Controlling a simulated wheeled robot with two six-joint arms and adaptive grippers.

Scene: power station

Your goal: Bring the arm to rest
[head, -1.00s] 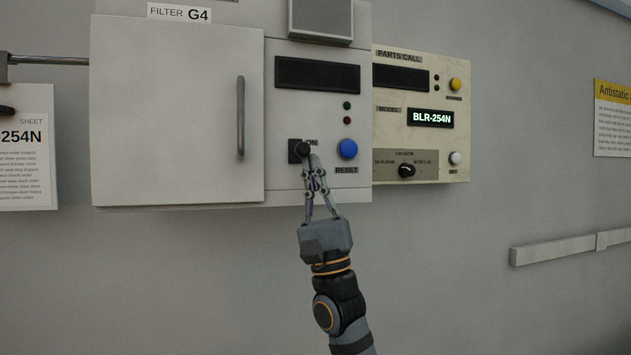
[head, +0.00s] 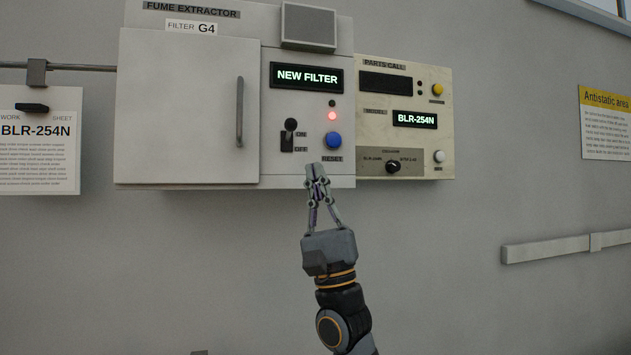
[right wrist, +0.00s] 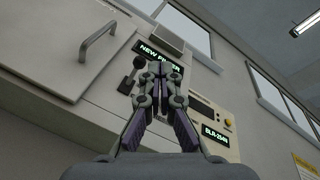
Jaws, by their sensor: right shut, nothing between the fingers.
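My right gripper (head: 317,174) is shut and empty. In the head view its tips are at the lower edge of the fume extractor (head: 190,110), below the blue RESET button (head: 334,140). The black ON/OFF lever (head: 290,125) is up at ON, clear of the fingers. The gripper also shows in the right wrist view (right wrist: 160,75), with the lever (right wrist: 137,64) to the left of its tips. The extractor's display (head: 307,77) reads NEW FILTER and a red lamp (head: 332,115) glows. My left gripper is not in view.
The PARTS CALL panel (head: 437,110), its display reading BLR-254N, is on the right of the extractor. A work sheet (head: 38,155) hangs at the left. A wall rail (head: 545,250) and an antistatic sign (head: 606,140) are at the right. The wall below the extractor is bare.

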